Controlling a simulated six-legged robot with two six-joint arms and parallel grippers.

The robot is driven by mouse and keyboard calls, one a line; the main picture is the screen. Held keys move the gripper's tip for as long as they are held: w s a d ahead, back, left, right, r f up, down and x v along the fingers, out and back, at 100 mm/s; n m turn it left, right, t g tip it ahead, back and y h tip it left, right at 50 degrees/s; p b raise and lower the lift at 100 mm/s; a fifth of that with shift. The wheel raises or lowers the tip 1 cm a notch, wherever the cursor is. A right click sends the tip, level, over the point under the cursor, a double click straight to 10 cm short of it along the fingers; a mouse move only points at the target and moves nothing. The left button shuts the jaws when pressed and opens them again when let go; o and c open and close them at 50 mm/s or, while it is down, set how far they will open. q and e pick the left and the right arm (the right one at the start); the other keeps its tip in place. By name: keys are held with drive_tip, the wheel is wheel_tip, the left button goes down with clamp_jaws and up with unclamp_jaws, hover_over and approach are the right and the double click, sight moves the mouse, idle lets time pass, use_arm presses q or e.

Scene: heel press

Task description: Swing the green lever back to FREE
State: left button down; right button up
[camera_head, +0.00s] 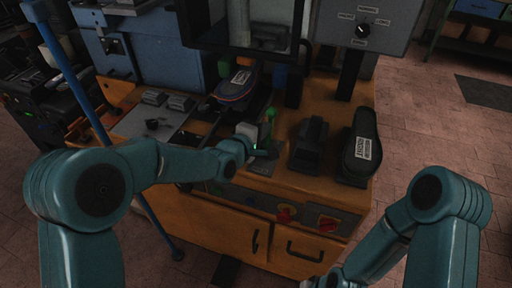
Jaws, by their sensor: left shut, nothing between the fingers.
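The green lever (270,122) stands roughly upright on the orange cabinet top, with a green knob at its upper end. My left gripper (266,153) is shut and empty, low at the lever's base on the near side. I cannot tell whether it touches the lever. A pale block (246,131) stands just left of the lever. No FREE marking can be read. My right arm reaches in at the lower right, but its gripper is not clearly visible.
A shoe (240,84) sits under the press behind the lever. A dark block (310,140) and a labelled dark sole (359,150) stand to the right. A selector dial panel (385,22) is above. A blue post (75,75) rises at left.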

use_arm(q)
drive_tip(key=shift+w+d+b, duration=0.1)
drive_tip(key=shift+w+b, duration=0.2)
drive_tip(key=shift+w, duration=0.1)
idle(0.4)
